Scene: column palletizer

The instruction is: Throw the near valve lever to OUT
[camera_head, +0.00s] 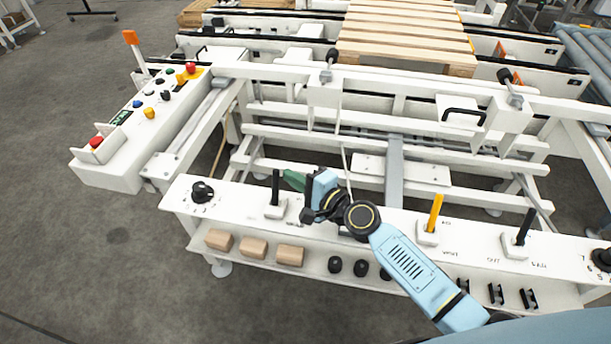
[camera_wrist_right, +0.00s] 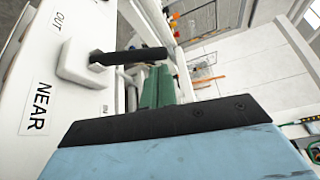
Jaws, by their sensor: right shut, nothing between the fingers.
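The near valve lever (camera_wrist_right: 130,55) is a black handle on a white base, beside the NEAR label (camera_wrist_right: 40,108) in the right wrist view. The OUT mark is on the upper side of its base and the IN mark on the lower side. In the head view the lever (camera_head: 275,187) stands roughly upright on the front panel. My right gripper (camera_head: 292,180), with green fingers, is just right of the lever, shut and empty. In the right wrist view the fingers (camera_wrist_right: 158,85) are on the lever's IN side. I cannot tell whether they touch it. My left gripper is not in view.
The panel also carries a black knob (camera_head: 203,192), a yellow lever (camera_head: 435,212) and a black lever (camera_head: 525,227). Wooden blocks (camera_head: 254,247) lie on the shelf below. A button console (camera_head: 125,165) stands at left. White conveyor rails and a wooden pallet (camera_head: 405,35) are behind.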

